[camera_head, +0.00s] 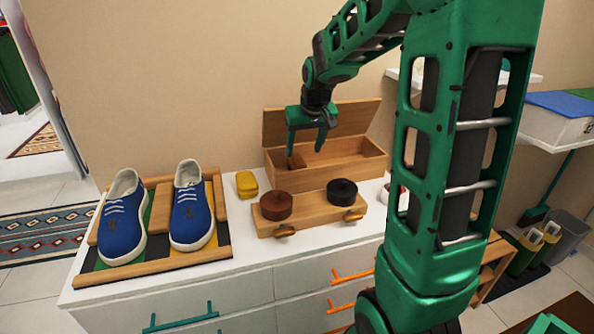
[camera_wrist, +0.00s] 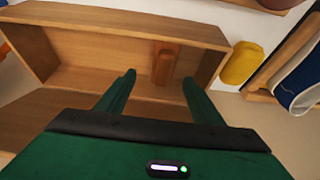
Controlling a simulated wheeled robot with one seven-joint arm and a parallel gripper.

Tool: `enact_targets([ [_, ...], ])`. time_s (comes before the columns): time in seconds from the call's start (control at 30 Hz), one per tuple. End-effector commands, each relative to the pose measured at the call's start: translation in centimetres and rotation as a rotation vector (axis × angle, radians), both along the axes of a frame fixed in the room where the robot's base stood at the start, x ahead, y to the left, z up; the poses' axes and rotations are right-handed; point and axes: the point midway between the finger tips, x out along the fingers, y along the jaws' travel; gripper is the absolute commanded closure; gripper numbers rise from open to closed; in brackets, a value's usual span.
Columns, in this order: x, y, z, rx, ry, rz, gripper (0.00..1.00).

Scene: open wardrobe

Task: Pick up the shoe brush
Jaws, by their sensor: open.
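A small brown wooden block, which looks like the shoe brush (camera_head: 297,160), is inside the open wooden box (camera_head: 335,169) near its left end. In the wrist view the brush (camera_wrist: 163,64) lies against the box wall, ahead of and between my fingertips; its bristles cannot be made out. My gripper (camera_head: 307,142) is open and empty, pointing down over the left part of the box. In the wrist view my gripper (camera_wrist: 159,77) has its two green fingers spread apart, one to each side of the brush's line. The brush appears untouched.
The box's raised lid (camera_head: 320,122) stands behind it. A yellow sponge (camera_head: 246,184) sits left of the box. A wooden tray (camera_head: 300,222) with a brown tin (camera_head: 276,205) and a black tin (camera_head: 342,192) stands in front. Blue shoes (camera_head: 190,207) stand on a rack at left.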

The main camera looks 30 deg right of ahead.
Motion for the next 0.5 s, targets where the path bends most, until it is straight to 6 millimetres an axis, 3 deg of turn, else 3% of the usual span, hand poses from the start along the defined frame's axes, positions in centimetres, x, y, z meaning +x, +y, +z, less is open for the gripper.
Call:
enact_targets([
  [0.5, 2.2, 0.3, -4.9, 0.0, 0.004, 0.002, 0.39],
])
